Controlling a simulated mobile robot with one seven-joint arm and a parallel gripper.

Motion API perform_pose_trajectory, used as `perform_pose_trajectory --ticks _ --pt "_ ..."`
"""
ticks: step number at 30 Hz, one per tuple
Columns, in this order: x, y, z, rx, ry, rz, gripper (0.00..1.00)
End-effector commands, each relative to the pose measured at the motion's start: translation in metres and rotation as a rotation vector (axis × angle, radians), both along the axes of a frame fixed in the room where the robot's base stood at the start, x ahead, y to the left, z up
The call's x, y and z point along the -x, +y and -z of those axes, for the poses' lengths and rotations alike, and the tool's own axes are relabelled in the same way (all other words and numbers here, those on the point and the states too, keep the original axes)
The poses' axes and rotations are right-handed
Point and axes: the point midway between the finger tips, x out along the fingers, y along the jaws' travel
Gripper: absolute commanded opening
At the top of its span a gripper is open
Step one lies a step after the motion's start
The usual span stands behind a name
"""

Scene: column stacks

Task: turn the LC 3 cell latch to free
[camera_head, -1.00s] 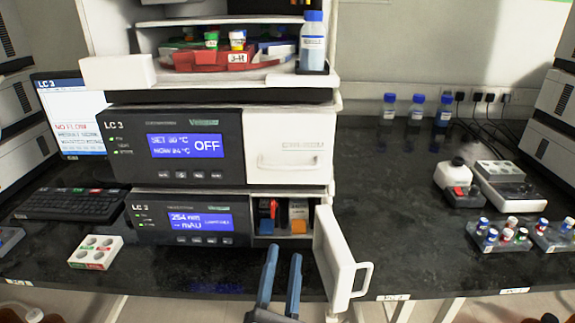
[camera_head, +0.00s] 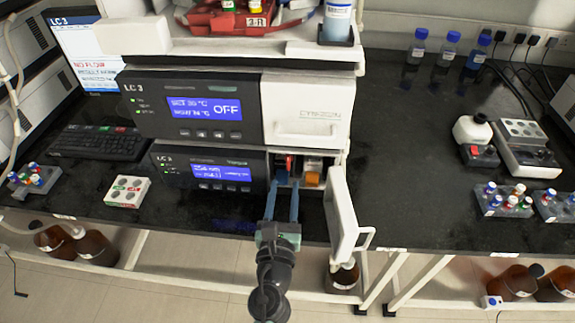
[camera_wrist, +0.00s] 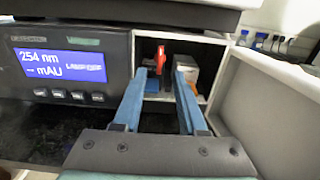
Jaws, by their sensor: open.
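The lower LC 3 unit (camera_head: 215,172) has an open compartment (camera_wrist: 205,98) at its right end, with its white door (camera_head: 343,215) swung out. Inside, a red lever-like part (camera_wrist: 160,60), probably the cell latch, stands upright; part of it also shows in the head view (camera_head: 290,162). In the wrist view the red part appears between the fingertips. I cannot tell whether they touch it.
The open door stands close on the right of my gripper (camera_head: 283,190). The upper LC 3 unit (camera_head: 195,105) with its white drawer is directly above.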

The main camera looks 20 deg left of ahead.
Motion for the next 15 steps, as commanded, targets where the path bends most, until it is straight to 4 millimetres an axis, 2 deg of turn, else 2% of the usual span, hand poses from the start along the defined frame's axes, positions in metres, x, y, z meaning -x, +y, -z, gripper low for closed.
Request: perform_pose_trajectory --ticks 1,6,15 --pt "-0.01 0.003 -0.001 -0.001 -0.002 -0.001 0.41" --pt "-0.037 0.011 0.0 -0.001 -0.002 0.0 0.41" --pt "-0.062 0.018 0.001 -0.001 0.0 0.001 0.41"
